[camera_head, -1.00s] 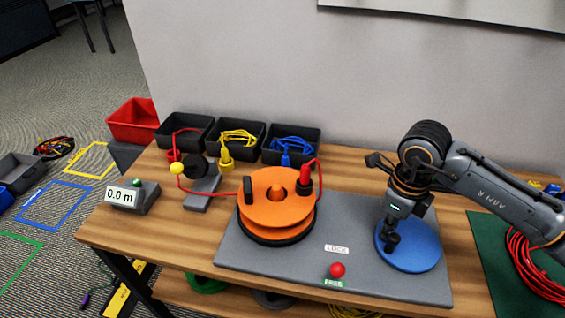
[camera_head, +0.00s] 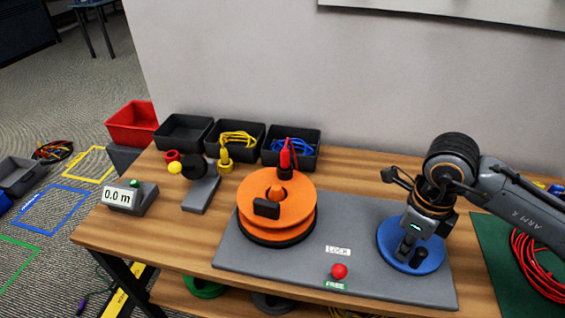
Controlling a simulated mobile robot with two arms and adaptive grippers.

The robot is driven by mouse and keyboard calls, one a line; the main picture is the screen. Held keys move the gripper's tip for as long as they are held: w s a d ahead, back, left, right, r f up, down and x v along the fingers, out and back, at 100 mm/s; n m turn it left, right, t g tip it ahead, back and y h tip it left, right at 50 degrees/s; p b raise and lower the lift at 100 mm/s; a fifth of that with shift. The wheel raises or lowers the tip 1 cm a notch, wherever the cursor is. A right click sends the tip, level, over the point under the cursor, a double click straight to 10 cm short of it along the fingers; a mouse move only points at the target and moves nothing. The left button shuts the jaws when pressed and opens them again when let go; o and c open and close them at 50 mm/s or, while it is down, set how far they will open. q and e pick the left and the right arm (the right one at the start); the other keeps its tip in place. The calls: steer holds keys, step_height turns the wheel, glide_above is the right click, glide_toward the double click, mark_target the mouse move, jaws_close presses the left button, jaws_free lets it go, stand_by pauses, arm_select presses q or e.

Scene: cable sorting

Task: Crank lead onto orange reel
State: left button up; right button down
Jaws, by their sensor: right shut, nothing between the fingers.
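The orange reel (camera_head: 257,196) lies flat on a grey base plate (camera_head: 330,268). A black block (camera_head: 266,209) sits at its front and a red plug (camera_head: 285,160) stands at its back, with a short red lead (camera_head: 292,148) at its top. The blue crank disc (camera_head: 432,262) is at the plate's right, with a dark knob (camera_head: 404,248) on it. My right gripper (camera_head: 416,252) is shut and empty over the disc, beside the knob; contact is unclear. A red ball knob (camera_head: 339,271) is by the FREE label. My left gripper is out of view.
A meter (camera_head: 118,196) reads 0.0 m. A guide with a yellow ball (camera_head: 175,168) stands left of the reel. Black bins (camera_head: 184,133) line the wall; the leftmost looks empty. A green mat (camera_head: 490,250) holds a red coil (camera_head: 535,262) at right.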

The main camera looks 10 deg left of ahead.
steer(key=shift+r+p, duration=0.35)
steer(key=shift+r, duration=0.35)
step_height(320, 180, up, 4)
steer(key=shift+f+p, duration=0.25)
steer(key=shift+p, duration=0.65)
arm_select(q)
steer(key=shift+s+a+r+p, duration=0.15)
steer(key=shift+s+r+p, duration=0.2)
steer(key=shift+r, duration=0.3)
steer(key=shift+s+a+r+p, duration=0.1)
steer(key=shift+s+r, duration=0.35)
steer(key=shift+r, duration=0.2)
arm_select(e)
steer(key=shift+r, duration=1.05)
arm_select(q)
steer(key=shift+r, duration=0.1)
arm_select(e)
steer(key=shift+r, duration=0.1)
